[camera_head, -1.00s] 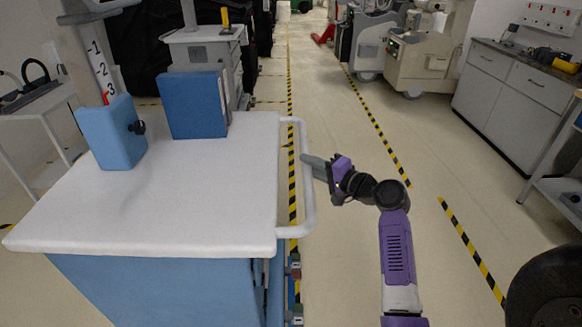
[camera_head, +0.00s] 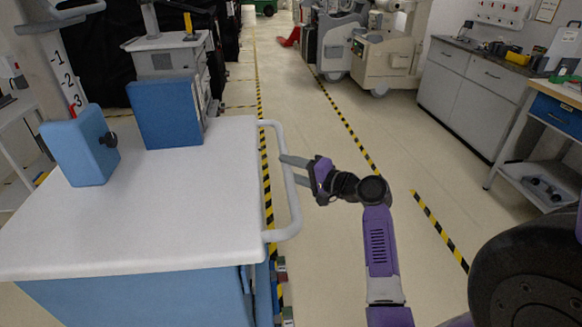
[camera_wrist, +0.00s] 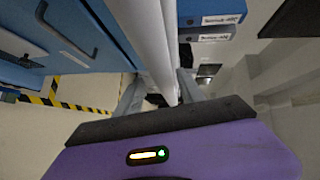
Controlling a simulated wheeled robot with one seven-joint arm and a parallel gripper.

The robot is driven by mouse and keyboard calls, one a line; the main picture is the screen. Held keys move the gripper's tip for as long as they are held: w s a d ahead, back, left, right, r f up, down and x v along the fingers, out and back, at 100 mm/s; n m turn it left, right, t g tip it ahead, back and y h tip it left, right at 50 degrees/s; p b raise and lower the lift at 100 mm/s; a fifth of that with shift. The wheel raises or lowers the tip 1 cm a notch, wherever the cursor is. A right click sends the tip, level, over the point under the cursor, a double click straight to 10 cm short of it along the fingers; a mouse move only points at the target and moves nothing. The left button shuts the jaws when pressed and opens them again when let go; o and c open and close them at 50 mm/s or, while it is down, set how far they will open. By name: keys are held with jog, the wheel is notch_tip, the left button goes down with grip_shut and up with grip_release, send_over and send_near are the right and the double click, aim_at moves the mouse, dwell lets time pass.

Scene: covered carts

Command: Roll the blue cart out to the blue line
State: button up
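The blue cart (camera_head: 150,300) stands at the left with a white top (camera_head: 170,210) and blue sides. A white handle (camera_head: 289,190) sticks out from its right edge. My gripper (camera_head: 291,172) is at this handle, with its two fingers apart. In the wrist view, the pale handle bar (camera_wrist: 160,45) passes between the two spread fingers (camera_wrist: 160,98), with some space visible beside it. The fingers do not look closed on the bar. I see no blue line on the floor in these views.
Yellow-black floor tape (camera_head: 263,160) runs along the cart's right side, with another taped line (camera_head: 345,115) further right. The aisle floor between is clear. A grey cabinet (camera_head: 455,90) and a wooden-topped bench (camera_head: 555,115) stand right. Beige machines (camera_head: 385,60) stand behind.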

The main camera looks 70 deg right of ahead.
jog(key=shift+s+r, duration=0.15)
jog(key=shift+r, duration=0.05)
jog(key=f+v, duration=0.1)
jog(key=v, duration=0.6)
jog(key=shift+s+r, duration=0.3)
jog(key=shift+r, duration=0.15)
jog(key=shift+a, duration=0.1)
